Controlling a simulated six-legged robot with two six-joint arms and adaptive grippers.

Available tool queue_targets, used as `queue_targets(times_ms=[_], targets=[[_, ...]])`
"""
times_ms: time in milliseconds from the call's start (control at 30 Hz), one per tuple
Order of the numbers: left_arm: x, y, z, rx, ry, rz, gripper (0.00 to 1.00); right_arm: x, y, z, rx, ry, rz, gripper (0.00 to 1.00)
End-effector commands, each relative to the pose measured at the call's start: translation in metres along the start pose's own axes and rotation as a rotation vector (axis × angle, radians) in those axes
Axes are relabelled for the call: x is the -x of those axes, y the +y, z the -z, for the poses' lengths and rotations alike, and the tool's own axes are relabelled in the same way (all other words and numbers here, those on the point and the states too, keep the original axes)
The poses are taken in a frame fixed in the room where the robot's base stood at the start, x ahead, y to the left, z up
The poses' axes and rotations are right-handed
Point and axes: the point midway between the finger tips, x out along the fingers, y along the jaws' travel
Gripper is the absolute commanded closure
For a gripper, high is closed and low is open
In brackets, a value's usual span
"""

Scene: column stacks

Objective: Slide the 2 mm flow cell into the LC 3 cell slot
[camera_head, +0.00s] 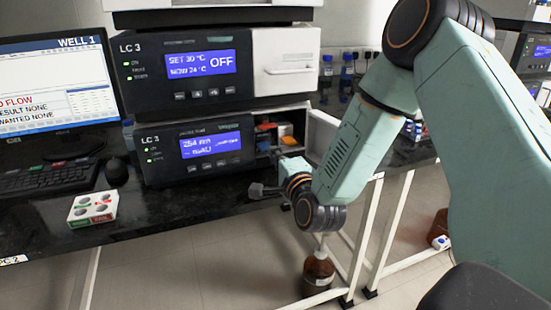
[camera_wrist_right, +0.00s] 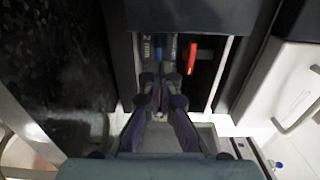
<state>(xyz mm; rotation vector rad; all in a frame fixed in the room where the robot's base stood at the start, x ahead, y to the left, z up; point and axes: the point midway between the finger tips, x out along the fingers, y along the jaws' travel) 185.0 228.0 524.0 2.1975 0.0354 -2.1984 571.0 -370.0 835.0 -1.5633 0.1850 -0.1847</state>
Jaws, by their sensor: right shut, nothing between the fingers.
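The lower LC 3 module (camera_head: 205,150) has its front bay open at the right, with its pale door (camera_head: 321,136) swung out. In the right wrist view a grey piece with white lettering (camera_wrist_right: 146,48), seemingly the 2 mm flow cell, sits inside the bay, just beyond the fingertips. A blue piece (camera_wrist_right: 158,50) is beside it and a red piece (camera_wrist_right: 192,58) is further right. My right gripper (camera_head: 258,190) is at the bay's front; in the wrist view its fingers (camera_wrist_right: 160,88) are together and empty. My left gripper is out of view.
The upper LC 3 module (camera_head: 190,68) sits on top. A white box with several round grey spots (camera_head: 93,208) lies on the black bench, left of the gripper. A monitor (camera_head: 58,90), keyboard (camera_head: 48,177) and mouse (camera_head: 116,173) stand further left. A brown bottle (camera_head: 318,272) is below.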

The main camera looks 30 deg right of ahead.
Motion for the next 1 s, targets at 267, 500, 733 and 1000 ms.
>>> queue_targets(times_ms=[267, 500, 733, 1000], targets=[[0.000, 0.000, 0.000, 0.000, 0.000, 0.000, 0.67, -0.001, 0.000, 0.000, 0.000, 0.000, 0.000, 1.00], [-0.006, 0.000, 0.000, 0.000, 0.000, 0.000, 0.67, -0.014, 0.001, 0.000, 0.001, 0.001, 0.002, 1.00], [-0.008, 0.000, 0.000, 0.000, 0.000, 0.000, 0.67, -0.026, -0.002, 0.000, 0.001, 0.000, 0.004, 1.00], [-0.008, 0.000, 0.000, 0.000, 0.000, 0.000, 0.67, -0.026, -0.004, 0.000, 0.001, 0.001, 0.010, 1.00]])
